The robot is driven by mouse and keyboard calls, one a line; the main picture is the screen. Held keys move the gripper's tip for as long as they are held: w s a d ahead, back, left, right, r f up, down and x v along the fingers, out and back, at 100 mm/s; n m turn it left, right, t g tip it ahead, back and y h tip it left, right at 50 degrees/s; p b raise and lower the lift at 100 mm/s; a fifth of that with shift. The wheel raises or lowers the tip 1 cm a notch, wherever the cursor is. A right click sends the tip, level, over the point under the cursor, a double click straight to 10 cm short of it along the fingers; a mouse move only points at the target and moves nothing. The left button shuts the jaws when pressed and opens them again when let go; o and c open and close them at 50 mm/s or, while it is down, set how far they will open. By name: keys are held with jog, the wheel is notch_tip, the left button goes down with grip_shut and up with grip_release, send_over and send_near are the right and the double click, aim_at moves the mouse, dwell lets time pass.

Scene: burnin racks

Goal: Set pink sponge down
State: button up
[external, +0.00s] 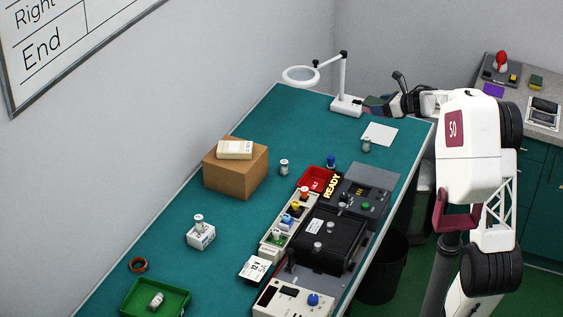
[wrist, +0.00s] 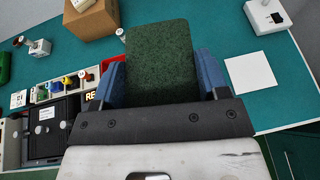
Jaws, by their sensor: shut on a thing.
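My gripper (external: 385,104) is beside the magnifier lamp's base, above the far end of the teal bench. In the wrist view, its blue fingers (wrist: 160,78) are shut on a sponge (wrist: 160,45) whose dark green, rough face is toward the camera. The held sponge (external: 372,102) is small and dark in the external view, and its pink part cannot be made out clearly. A white sheet (external: 380,134) lies flat on the bench near the gripper. The sheet also shows right of the sponge in the wrist view (wrist: 250,72).
The magnifier lamp (external: 346,104) stands close to my gripper. A small bottle (external: 366,145) stands by the sheet. A cardboard box (external: 236,168) and dark test equipment (external: 330,238) occupy the bench.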

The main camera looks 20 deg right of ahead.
jog(key=shift+s+a+r+n+g+y, duration=0.4)
jog(key=shift+a+r+n+g+y, duration=0.15)
jog(key=shift+n, duration=0.25)
send_over(372, 177)
notch_tip(372, 177, down, 18)
jog(key=shift+d+f, duration=0.1)
jog(key=shift+f, duration=0.1)
jog(key=shift+f, duration=2.95)
jog(key=shift+f, duration=1.9)
jog(key=shift+f, duration=0.1)
jog(key=o, duration=0.9)
